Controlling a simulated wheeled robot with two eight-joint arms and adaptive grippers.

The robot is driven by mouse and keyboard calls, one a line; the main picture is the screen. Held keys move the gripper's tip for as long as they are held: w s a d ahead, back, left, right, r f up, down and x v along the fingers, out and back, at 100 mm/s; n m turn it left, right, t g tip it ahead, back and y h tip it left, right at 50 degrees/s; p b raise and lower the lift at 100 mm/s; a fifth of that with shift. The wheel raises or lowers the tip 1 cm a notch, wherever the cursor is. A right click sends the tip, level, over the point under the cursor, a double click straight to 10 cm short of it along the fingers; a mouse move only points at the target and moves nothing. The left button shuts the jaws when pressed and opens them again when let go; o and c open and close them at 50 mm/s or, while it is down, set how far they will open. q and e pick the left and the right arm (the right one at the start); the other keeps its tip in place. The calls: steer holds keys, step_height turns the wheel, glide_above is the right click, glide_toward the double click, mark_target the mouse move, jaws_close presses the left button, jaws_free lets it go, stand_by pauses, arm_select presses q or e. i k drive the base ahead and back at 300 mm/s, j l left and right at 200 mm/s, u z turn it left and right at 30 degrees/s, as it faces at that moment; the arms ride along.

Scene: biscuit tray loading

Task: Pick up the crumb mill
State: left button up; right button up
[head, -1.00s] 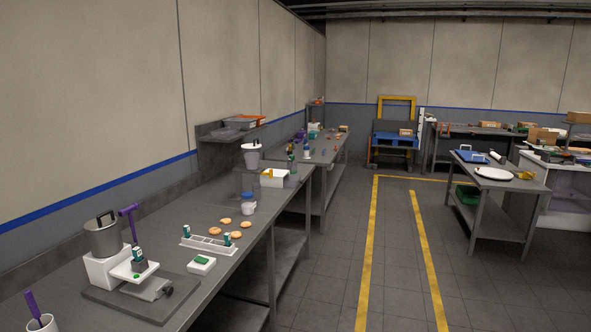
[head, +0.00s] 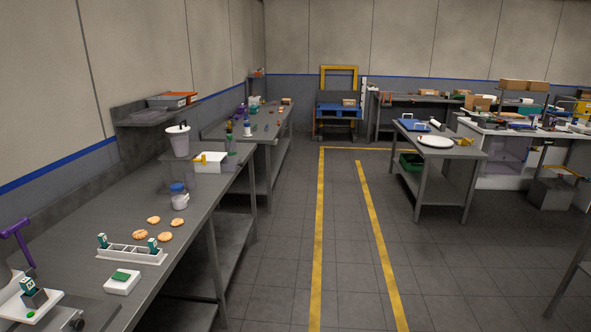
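I cannot tell for sure which thing is the crumb mill. A white tapered canister (head: 179,144) with a dark top stands upright toward the far end of the left bench. A small jar with a blue lid (head: 179,195) stands nearer on the same bench. At the lower left, a white device (head: 36,306) with a small platform carries a dark block with a green-and-white label; it is partly cut off by the picture edge. Neither of my grippers shows in the head view.
A low table (head: 462,152) stands at right. The floor (head: 285,250) between is clear.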

mark_target(230, 148)
steer(key=i, duration=2.4)
steer(key=i+u, duration=0.1)
steer(key=i, duration=0.45)
steer(key=i+l, duration=0.15)
steer(key=i, duration=0.45)
steer(key=i+l+u, duration=0.15)
steer(key=i, duration=0.4)
steer(key=i+l, duration=0.1)
steer(key=i, duration=0.45)
steer(key=u, duration=0.05)
